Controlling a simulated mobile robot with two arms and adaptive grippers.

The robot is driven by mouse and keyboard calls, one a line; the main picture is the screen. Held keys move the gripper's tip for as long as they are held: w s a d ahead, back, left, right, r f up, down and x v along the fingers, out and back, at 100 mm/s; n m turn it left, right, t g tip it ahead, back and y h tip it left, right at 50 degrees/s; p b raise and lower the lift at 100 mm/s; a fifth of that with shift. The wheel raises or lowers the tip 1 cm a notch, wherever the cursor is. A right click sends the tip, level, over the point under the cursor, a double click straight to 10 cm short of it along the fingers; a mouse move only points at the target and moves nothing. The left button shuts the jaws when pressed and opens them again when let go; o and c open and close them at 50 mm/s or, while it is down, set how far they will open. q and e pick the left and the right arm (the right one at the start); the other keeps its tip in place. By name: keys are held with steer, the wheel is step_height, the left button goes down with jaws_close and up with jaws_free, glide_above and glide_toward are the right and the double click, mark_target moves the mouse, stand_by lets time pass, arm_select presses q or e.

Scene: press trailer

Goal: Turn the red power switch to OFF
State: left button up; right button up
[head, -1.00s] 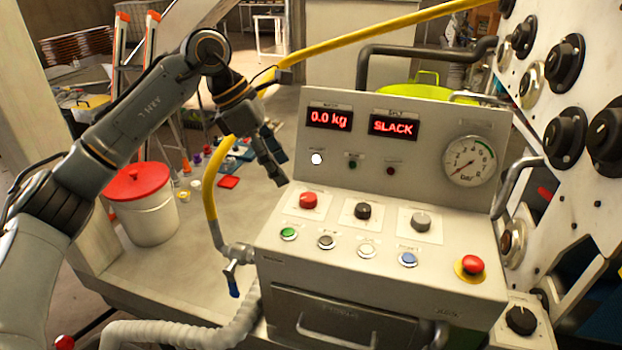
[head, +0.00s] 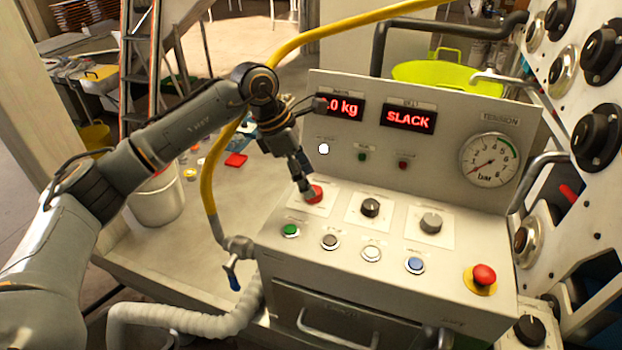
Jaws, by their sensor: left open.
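The red power switch (head: 315,194) is a round red knob on a white plate, at the left of the upper row on the grey control panel (head: 345,262). My left gripper (head: 307,190) is open, its fingers pointing down right at the knob's left and upper side. The fingers partly cover the knob. I cannot tell whether they touch it. The knob's pointer direction is too small to read. A white lamp (head: 323,149) above it is lit. My right gripper is not in view.
A black knob (head: 370,208) and a grey knob (head: 431,223) sit to the right. Several push buttons line the row below, with a red mushroom button (head: 484,275) at the right. A yellow hose (head: 208,185) rises left of the panel. Displays read "SLACK" (head: 408,117) and kg.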

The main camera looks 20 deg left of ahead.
arm_select(q)
steer(key=shift+x, duration=0.95)
steer(key=shift+d+f, duration=0.15)
steer(key=shift+f, duration=0.2)
steer(key=shift+c, duration=0.5)
steer(key=c, duration=1)
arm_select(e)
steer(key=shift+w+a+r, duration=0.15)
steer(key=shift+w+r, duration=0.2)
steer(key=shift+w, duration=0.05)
arm_select(q)
steer(key=shift+c, duration=0.2)
